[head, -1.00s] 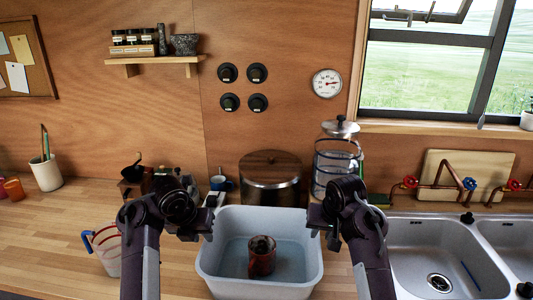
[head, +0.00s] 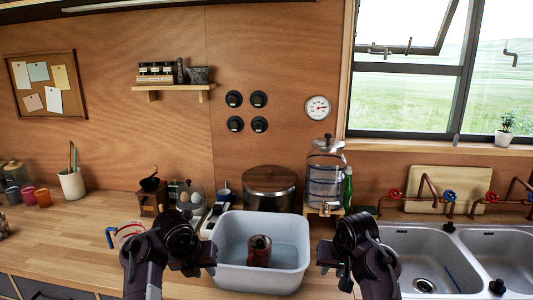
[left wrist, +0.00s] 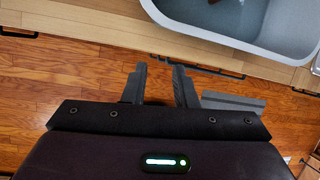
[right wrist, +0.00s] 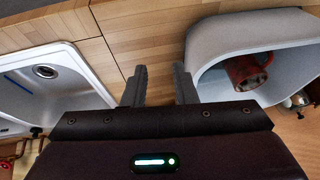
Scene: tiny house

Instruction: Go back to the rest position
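My left gripper (head: 205,258) is at the left side of a pale grey-blue tub (head: 232,277) on the wooden counter. In the left wrist view its two fingers (left wrist: 160,85) stand apart with nothing between them. My right gripper (head: 325,256) is at the right side of the tub. In the right wrist view its fingers (right wrist: 160,87) are also apart and empty, near the tub's wall (right wrist: 215,60). A dark red mug (head: 259,252) stands inside the tub, and it also shows in the right wrist view (right wrist: 248,72).
A double sink (head: 435,260) is at the right. A large pot (head: 269,190) and a glass dispenser (head: 325,180) stand behind the tub. The counter at the left (head: 70,225) has free room.

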